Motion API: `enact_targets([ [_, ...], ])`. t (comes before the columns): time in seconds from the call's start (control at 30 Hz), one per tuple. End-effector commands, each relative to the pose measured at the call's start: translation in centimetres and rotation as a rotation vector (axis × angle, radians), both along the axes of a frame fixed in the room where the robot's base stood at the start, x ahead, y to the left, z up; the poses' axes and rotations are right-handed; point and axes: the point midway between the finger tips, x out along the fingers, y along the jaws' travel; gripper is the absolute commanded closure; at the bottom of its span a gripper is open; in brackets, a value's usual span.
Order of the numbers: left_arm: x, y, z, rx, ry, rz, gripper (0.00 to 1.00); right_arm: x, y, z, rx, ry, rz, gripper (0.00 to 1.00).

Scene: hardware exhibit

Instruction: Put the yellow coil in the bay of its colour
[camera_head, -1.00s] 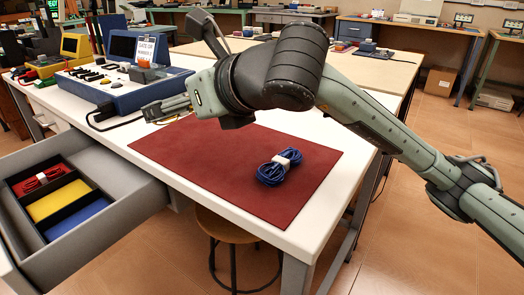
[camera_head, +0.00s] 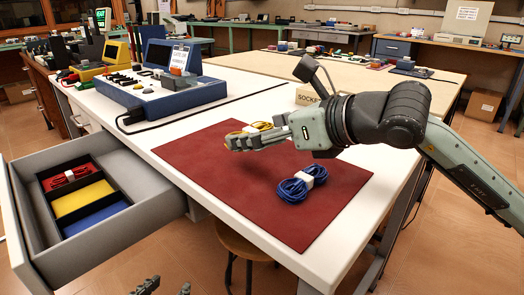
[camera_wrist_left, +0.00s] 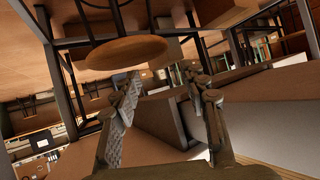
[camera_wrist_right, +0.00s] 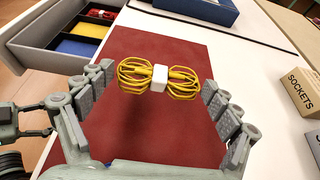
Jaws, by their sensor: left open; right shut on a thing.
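The yellow coil (camera_wrist_right: 157,78), bound by a white band, is held between the fingers of my right gripper (camera_wrist_right: 158,92). In the head view this coil (camera_head: 260,126) is partly hidden behind the right gripper (camera_head: 255,140), which is over the far part of the red mat. The yellow bay (camera_head: 83,198) is empty and lies between the red bay (camera_head: 52,184) and the blue bay (camera_head: 95,220) in the open drawer (camera_head: 155,195). My left gripper (camera_head: 166,287) is open and empty at the bottom edge; its fingers (camera_wrist_left: 165,105) also show in the left wrist view.
A red coil (camera_head: 68,178) lies in the red bay. A blue coil (camera_head: 297,187) lies on the red mat (camera_head: 225,180). A blue console (camera_head: 160,95) stands at the table's back left. A SOCKETS box (camera_head: 308,97) stands behind the right gripper. A stool (camera_head: 240,242) is under the table.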

Motion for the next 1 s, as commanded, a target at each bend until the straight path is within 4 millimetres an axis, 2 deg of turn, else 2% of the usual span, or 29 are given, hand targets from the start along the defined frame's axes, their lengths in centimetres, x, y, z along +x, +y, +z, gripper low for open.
enact_targets([
  [0.17,0.1,-0.1,0.1,-0.003,-0.006,-0.001,0.56,0.1,-0.4,-1.1,0.000,0.001,0.000,0.39],
  [0.4,0.4,-0.6,0.6,-0.015,-0.038,-0.010,0.56,0.1,-0.4,-4.2,0.000,0.001,0.000,0.39],
  [1.0,0.7,-1.2,1.4,-0.033,-0.081,-0.022,0.56,0.1,-0.3,-4.4,0.001,-0.001,0.000,0.39],
])
